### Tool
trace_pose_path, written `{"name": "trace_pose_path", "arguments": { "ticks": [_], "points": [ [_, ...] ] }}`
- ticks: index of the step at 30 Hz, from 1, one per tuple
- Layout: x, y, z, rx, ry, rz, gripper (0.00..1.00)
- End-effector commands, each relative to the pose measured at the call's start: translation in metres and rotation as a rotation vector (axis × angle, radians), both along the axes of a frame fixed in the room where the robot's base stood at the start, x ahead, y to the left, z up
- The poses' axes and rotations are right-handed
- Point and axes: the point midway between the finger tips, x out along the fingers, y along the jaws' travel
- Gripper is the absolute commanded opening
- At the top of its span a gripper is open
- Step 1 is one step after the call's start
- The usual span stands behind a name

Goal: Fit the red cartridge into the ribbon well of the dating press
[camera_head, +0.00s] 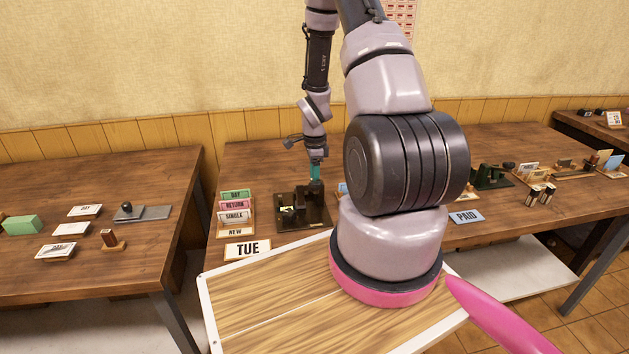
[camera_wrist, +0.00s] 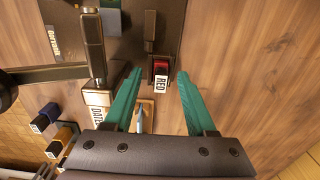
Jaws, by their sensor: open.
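The red cartridge (camera_wrist: 161,68), with a white tag reading RED, is at the lower edge of the dating press's dark base plate in the wrist view. It lies between my gripper's two teal fingers (camera_wrist: 159,73), which are open and spread to either side of it without visible contact. A dark upright part (camera_wrist: 150,30) of the press stands in line just beyond it. The dating press (camera_head: 290,214) stands on the middle table in the head view, with my gripper (camera_head: 315,172) over it. I cannot tell how deeply the cartridge sits in the well.
A brass post (camera_wrist: 93,45) and lever arm (camera_wrist: 45,73) of the press stand left of my fingers. Blue (camera_wrist: 45,117) and orange (camera_wrist: 66,135) labelled blocks lie at lower left. A card rack (camera_head: 235,214) stands left of the press. Bare tabletop (camera_wrist: 240,60) lies to the right.

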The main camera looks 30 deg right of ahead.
Motion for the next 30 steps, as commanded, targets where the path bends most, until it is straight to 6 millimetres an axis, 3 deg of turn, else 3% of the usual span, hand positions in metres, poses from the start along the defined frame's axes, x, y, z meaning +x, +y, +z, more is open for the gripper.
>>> {"name": "trace_pose_path", "arguments": {
  "ticks": [15,21,30],
  "points": [
    [0.001,0.000,0.091,-0.001,-0.004,0.001,0.56],
    [0.000,0.000,0.104,-0.001,-0.002,0.002,0.56],
    [0.000,0.000,0.105,0.000,-0.001,0.001,0.56]
  ]
}}
